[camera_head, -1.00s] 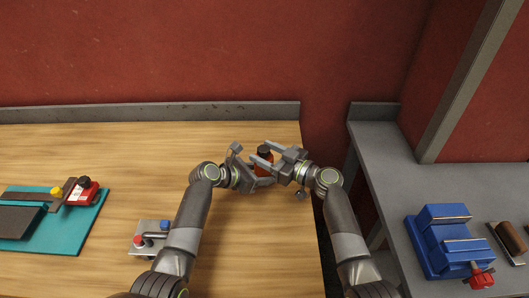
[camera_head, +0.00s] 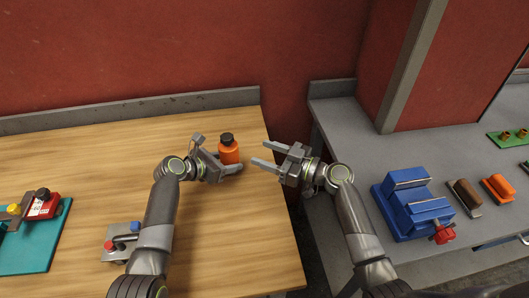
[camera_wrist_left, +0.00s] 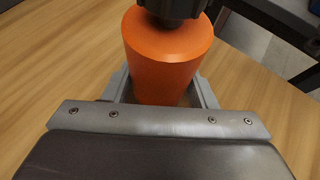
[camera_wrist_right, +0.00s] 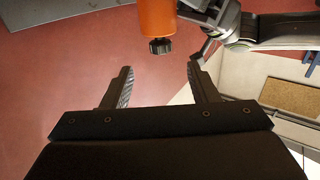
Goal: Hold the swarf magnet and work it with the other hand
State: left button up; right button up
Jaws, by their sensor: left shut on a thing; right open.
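The swarf magnet looks like an orange cylinder (camera_head: 229,154) with a dark knob on top. In the head view it is upright near the right end of the wooden bench. My left gripper (camera_head: 220,157) is shut around its body; the left wrist view shows the orange body (camera_wrist_left: 164,58) between the fingers. My right gripper (camera_head: 262,156) is open and empty, to the right of the magnet with a gap between. In the right wrist view the magnet (camera_wrist_right: 157,18) and its dark knob lie beyond the open fingertips (camera_wrist_right: 160,80). I cannot tell whether the magnet touches the bench.
A small grey block with red and blue knobs (camera_head: 122,243) stands on the bench, left of my left arm. A teal mat (camera_head: 38,245) with a red clamp lies farther left. A gap separates the bench from a grey table (camera_head: 345,118) with a blue vise (camera_head: 413,205).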

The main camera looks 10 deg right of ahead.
jog(key=shift+r, duration=3)
pick_arm(q)
jog(key=o, duration=0.8)
jog(key=shift+o, duration=0.2)
